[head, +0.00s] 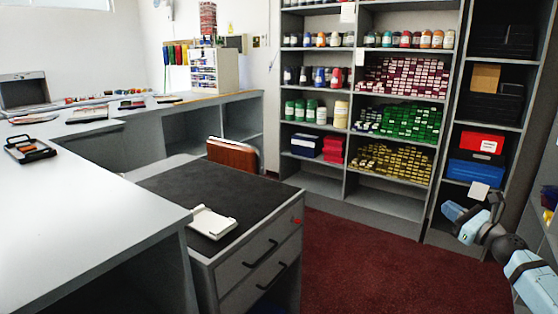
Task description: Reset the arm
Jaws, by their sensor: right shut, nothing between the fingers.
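My right gripper (455,211) is at the right side of the head view, at the end of my light blue and grey arm that comes in from the lower right. It is shut and empty, in front of the lower part of the dark right-hand shelf column. It touches nothing that I can make out. My left arm and left gripper are not in view.
A drawer cabinet (255,240) with a dark top bears a white tray-like item (213,222). A long grey counter (80,205) runs along the left. Stocked shelves (395,205) stand at the back. Dark red carpet (350,265) lies clear between cabinet and arm.

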